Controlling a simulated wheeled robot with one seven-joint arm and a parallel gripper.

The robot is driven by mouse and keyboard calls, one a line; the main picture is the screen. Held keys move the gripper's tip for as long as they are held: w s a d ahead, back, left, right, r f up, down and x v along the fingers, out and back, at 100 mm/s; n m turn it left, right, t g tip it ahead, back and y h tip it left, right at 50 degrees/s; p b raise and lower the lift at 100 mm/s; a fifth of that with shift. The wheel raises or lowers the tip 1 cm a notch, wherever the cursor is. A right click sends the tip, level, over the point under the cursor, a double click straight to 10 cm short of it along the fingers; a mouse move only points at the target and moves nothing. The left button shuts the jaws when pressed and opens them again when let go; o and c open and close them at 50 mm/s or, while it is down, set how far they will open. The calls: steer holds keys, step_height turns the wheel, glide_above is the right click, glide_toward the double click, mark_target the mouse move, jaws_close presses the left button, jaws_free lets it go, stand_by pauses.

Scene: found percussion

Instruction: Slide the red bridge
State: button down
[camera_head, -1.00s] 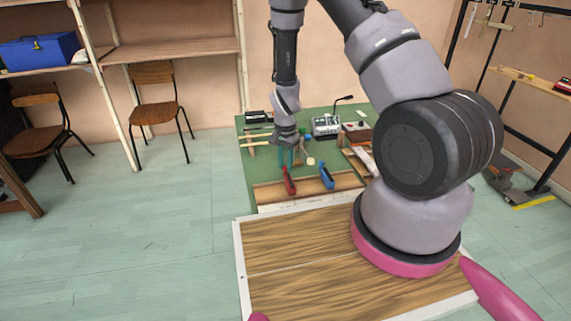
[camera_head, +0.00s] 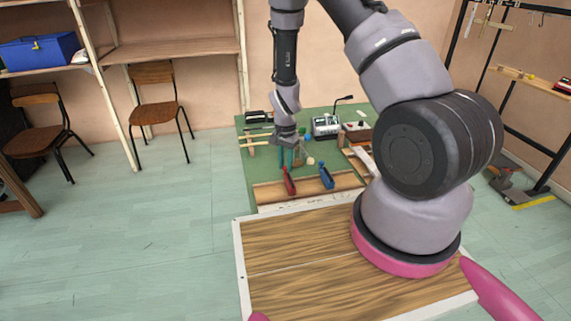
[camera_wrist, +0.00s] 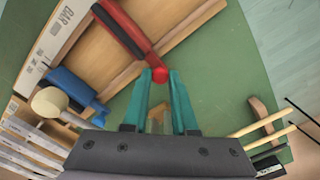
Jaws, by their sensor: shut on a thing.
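The red bridge (camera_head: 289,182) is a long red piece with a dark strip and a round red knob at one end. It lies on the wooden board at the near edge of the green table. In the wrist view, the red bridge (camera_wrist: 122,27) runs from the top edge down to my fingertips. My gripper (camera_wrist: 160,77) has teal fingers shut on its knob end. In the head view my gripper (camera_head: 286,160) reaches down just behind the bridge, with the fingers small and partly hidden.
A blue bridge (camera_head: 326,176) lies to the right on the wooden board (camera_head: 300,188). The wrist view also shows a cream-headed mallet (camera_wrist: 49,103), wooden sticks (camera_wrist: 262,124) and a white strip with lettering (camera_wrist: 52,35). Bare green tabletop (camera_wrist: 222,65) shows to the right.

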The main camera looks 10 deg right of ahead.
stand_by(0.5)
steer(key=shift+d, duration=1.25)
steer(key=c, duration=0.7)
jaws_free()
steer(key=shift+d, duration=0.1)
step_height(320, 180, up, 11)
steer(key=shift+f, duration=0.1)
